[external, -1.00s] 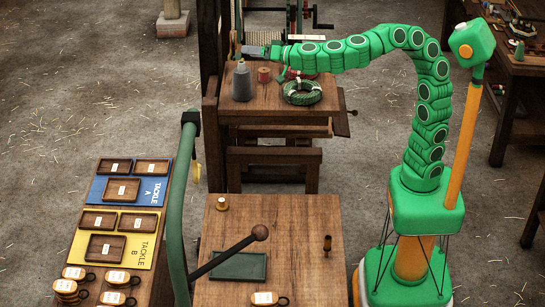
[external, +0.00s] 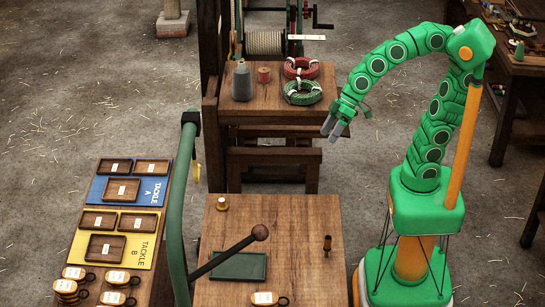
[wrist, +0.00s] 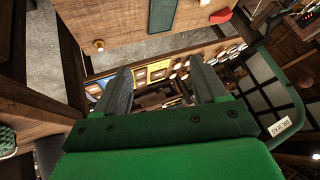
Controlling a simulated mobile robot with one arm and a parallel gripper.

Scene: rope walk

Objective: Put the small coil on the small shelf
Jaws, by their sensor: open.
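Two rope coils lie on the back wooden table (external: 285,115) in the external view: a red coil (external: 300,67) behind and a green coil (external: 302,91) in front, both tied with pale bands. They look close in size, so I cannot tell which is the small one. Part of a green rope coil (wrist: 7,140) shows at the lower left of the wrist view. My gripper (external: 334,130) is open and empty, pointing down, just right of the back table. Its fingers (wrist: 160,85) also show in the wrist view with nothing held. I cannot make out which surface is the small shelf.
A grey cone (external: 241,84) and a red spool (external: 264,75) stand on the back table. Labelled trays (external: 122,190) lie at left.

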